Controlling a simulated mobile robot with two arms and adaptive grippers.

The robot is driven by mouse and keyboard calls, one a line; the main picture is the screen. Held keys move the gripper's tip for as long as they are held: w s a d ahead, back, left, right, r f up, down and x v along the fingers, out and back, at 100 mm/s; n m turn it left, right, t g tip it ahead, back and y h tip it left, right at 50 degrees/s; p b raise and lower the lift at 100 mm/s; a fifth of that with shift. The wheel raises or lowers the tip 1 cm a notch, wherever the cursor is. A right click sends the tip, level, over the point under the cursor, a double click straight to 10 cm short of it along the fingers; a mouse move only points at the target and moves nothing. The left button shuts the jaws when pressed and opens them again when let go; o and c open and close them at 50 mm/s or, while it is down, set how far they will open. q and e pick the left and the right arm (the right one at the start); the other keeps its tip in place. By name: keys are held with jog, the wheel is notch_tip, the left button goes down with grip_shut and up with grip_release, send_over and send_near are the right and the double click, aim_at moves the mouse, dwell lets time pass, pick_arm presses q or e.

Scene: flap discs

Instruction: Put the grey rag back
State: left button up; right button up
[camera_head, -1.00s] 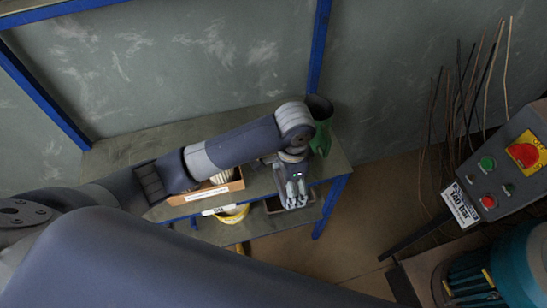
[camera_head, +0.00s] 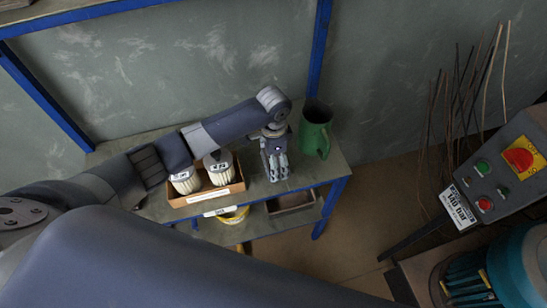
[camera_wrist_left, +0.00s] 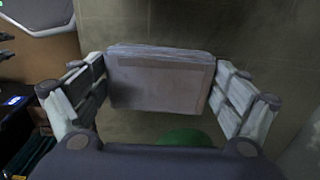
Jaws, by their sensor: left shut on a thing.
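My left gripper (camera_head: 277,174) is over the right part of the bench top, between the cardboard box and the green jug. In the left wrist view, its fingers (camera_wrist_left: 162,82) are on both sides of a flat, folded grey rag (camera_wrist_left: 160,84) and shut on it. The rag lies level across the fingers, with the greenish bench top beyond it. In the head view I cannot make out the rag, as the gripper covers it. I cannot tell whether it touches the bench. My right gripper is not in view.
The cardboard box (camera_head: 206,197) holds two white ribbed filters (camera_head: 217,165) left of the gripper. The green jug (camera_head: 315,132) stands close on the right. A tray (camera_head: 291,204) and a yellow item (camera_head: 234,216) are on the lower shelf. A control panel (camera_head: 500,170) stands at right.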

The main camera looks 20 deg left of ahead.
pick_arm(q)
jog(key=shift+f, duration=0.15)
jog(key=o, duration=0.8)
jog(key=shift+o, duration=0.2)
notch_tip(320, 180, up, 12)
jog(key=shift+r, duration=0.2)
